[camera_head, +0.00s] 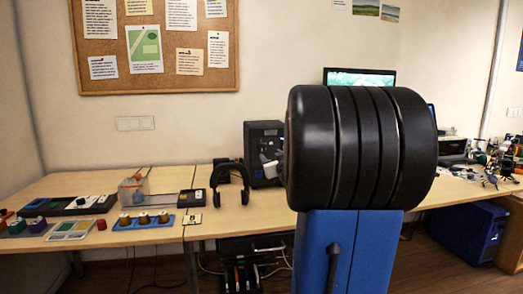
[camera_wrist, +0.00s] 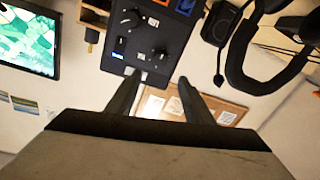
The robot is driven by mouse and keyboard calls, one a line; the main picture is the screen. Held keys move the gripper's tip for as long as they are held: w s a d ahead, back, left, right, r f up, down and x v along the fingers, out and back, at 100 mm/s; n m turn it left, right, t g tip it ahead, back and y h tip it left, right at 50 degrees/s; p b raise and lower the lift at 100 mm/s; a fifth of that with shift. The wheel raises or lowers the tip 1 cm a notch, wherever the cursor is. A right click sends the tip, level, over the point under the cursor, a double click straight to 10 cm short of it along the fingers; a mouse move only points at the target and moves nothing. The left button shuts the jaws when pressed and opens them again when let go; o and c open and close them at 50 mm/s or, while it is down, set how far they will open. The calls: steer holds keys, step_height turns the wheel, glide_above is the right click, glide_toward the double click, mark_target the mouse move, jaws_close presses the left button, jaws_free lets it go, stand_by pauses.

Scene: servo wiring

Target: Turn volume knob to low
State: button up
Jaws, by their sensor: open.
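A black control box (camera_wrist: 138,58) with dark round knobs fills the upper middle of the wrist view. One larger knob (camera_wrist: 132,18) has a light mark. Another knob (camera_wrist: 160,54) sits nearer the fingers. The labels are too small to read, so I cannot tell which knob is the volume knob. My gripper (camera_wrist: 159,76) is open and empty, its two fingers apart and pointing towards the box. I cannot tell whether a fingertip touches it. In the head view the box (camera_head: 264,130) stands on the table, its right part hidden by my arm.
Black headphones (camera_head: 230,182) stand just left of the box and also show in the wrist view (camera_wrist: 240,70). A lit monitor (camera_wrist: 28,42) is on the other side. A corkboard (camera_head: 157,82) hangs behind.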

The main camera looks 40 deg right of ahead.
mark_target(262, 147)
steer(key=x, duration=1.2)
steer(key=shift+w+d, duration=0.2)
steer(key=shift+w, duration=0.1)
steer(key=c, duration=1)
